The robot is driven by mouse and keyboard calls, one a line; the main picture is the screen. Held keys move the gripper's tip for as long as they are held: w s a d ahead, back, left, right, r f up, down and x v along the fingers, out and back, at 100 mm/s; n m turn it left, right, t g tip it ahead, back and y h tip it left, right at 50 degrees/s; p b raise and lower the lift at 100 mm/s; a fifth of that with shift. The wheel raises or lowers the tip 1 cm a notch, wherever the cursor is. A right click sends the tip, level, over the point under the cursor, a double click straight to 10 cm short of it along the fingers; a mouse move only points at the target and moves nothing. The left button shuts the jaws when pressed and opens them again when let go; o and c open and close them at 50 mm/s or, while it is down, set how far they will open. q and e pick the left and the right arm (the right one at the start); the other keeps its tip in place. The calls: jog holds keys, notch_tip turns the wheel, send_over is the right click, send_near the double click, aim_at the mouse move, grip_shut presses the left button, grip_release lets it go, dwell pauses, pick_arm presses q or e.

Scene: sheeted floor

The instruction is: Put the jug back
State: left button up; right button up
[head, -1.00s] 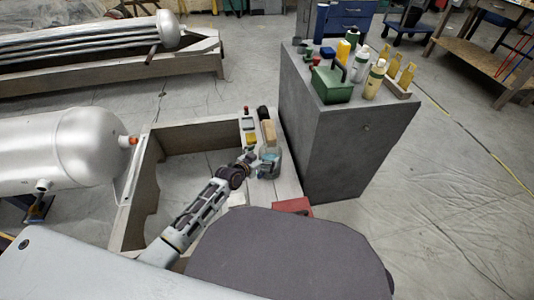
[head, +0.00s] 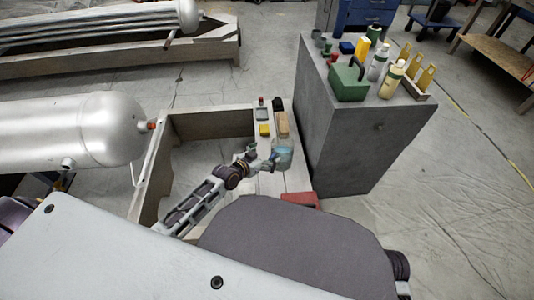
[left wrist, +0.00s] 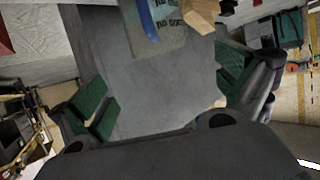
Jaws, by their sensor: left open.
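A translucent bluish jug (head: 284,153) stands on the pale plank at the right side of a wooden frame. My left gripper (head: 268,158) is at the jug's left side, open. In the left wrist view, the open left gripper (left wrist: 165,85) shows green finger pads wide apart with nothing between them. Part of the jug (left wrist: 168,14), with a blue strip and lettering, shows beyond the fingers at the top edge. Its upper part is out of that view. My right gripper is not in view.
A tan block (head: 282,124), a yellow item (head: 265,130) and a dark item share the plank. A grey cabinet (head: 345,130) stands close on the right, with a green box (head: 349,84) and several bottles on top. A silver tank (head: 75,130) lies left.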

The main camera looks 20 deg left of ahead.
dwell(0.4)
pick_arm(q)
jog(key=s+d+n+g+y, duration=0.2)
jog(key=s+g, duration=0.6)
jog(key=s, duration=1.8)
jog(key=shift+d+f, duration=0.4)
jog(key=shift+d, duration=0.5)
jog(key=shift+s, duration=0.1)
jog(key=shift+f+p, duration=0.2)
jog(key=shift+p, duration=0.65)
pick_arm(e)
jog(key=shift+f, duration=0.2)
